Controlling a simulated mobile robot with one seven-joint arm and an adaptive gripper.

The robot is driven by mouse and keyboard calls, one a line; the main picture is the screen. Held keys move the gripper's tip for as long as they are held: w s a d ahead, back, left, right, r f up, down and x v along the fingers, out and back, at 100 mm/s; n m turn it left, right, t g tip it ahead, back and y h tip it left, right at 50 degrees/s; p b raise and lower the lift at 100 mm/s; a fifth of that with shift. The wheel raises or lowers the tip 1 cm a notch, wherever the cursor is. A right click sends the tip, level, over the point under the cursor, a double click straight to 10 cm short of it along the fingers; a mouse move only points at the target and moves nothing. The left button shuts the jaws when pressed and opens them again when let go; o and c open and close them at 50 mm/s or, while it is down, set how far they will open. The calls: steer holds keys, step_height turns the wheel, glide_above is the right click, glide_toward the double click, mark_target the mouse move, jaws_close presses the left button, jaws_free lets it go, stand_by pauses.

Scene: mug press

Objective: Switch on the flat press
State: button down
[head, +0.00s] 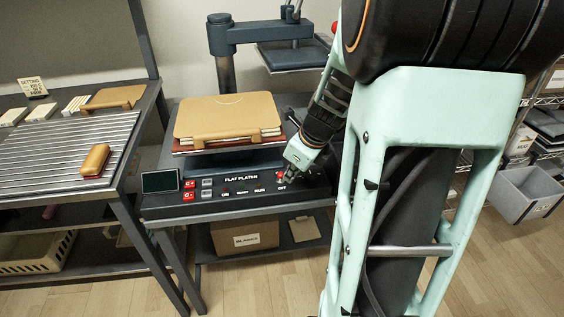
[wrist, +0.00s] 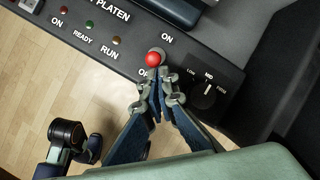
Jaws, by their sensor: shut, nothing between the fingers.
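The flat press (head: 228,160) stands on a dark bench, with its control panel (head: 215,197) along the front, labelled FLAT PLATEN. In the wrist view, a toggle switch with a red ball tip (wrist: 153,59) sits between an ON label above it and a partly hidden OFF label below. The red tip appears on the OFF side of its base. My gripper (wrist: 158,80) is shut and empty, its fingertips just below the red tip; I cannot tell whether they touch it. In the head view my gripper (head: 285,180) is over the panel's right end and hides the switch.
A dial (wrist: 208,88) marked LOW, MID and FIRM sits right of the switch. Small ON, READY and RUN lamps (wrist: 90,24) lie left.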

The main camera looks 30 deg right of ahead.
steer(key=shift+w+d+r+g+p, duration=0.15)
steer(key=shift+r+g+p, duration=0.15)
steer(key=shift+p, duration=1.2)
steer(key=shift+w+a+r+g+p, duration=0.15)
steer(key=shift+g+p, duration=0.25)
steer(key=shift+p, duration=1.05)
steer(key=p, duration=0.4)
steer(key=shift+w+d+r+g+y, duration=0.2)
steer(key=shift+g+y, duration=0.1)
steer(key=shift+g, duration=0.1)
steer(key=w+g+p, duration=0.1)
steer(key=p, duration=0.5)
steer(key=shift+d+g, duration=0.1)
steer(key=shift+g, duration=0.3)
steer(key=shift+f+b, duration=0.3)
steer(key=shift+b, duration=0.1)
steer(key=shift+r, duration=0.15)
steer(key=shift+r+p, duration=0.75)
steer(key=shift+p, duration=0.05)
